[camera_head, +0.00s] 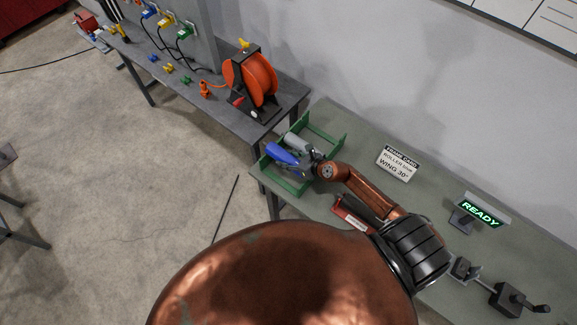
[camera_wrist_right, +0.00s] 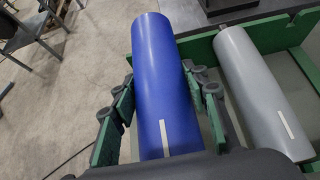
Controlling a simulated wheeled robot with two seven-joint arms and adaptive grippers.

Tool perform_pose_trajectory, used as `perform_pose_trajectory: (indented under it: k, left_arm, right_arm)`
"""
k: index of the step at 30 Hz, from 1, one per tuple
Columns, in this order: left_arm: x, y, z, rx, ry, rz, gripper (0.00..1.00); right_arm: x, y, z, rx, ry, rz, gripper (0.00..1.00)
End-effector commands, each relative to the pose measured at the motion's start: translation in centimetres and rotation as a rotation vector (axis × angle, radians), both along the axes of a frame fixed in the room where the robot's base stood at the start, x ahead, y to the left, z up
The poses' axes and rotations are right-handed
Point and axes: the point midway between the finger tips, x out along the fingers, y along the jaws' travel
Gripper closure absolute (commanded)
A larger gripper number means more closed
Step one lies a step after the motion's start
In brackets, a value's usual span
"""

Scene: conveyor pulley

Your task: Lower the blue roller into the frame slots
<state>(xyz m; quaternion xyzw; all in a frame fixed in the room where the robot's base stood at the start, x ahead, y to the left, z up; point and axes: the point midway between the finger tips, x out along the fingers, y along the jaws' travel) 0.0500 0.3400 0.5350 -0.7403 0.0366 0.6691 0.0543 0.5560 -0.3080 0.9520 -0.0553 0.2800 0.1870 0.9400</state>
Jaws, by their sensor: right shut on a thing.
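The blue roller (camera_head: 281,154) is at the left part of the green frame (camera_head: 286,183) on the bench. My right gripper (camera_head: 306,164) is shut on it. I cannot tell whether the blue roller's ends touch the slots. My left gripper is not in view.
A frame card (camera_head: 397,164) reading "ROLLER blue, WING 30°" and a green READY sign (camera_head: 480,211) stand to the right. A red object (camera_head: 352,211) lies in front of my right arm. An orange reel (camera_head: 252,80) stands on the neighbouring grey bench.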

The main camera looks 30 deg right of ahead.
Motion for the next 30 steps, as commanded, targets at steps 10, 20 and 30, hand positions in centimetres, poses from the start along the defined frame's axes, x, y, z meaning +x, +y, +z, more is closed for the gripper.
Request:
perform_pose_trajectory:
  k: [10,20,30]
  left_arm:
    - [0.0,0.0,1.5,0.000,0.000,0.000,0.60]
    - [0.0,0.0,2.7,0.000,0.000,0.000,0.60]
    - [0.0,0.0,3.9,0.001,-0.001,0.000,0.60]
  right_arm:
    - [0.4,0.0,2.1,0.002,-0.012,-0.002,0.87]
    - [0.4,0.0,3.3,0.003,-0.012,-0.003,0.87]
    - [0.4,0.0,4.5,0.003,-0.012,-0.003,0.87]
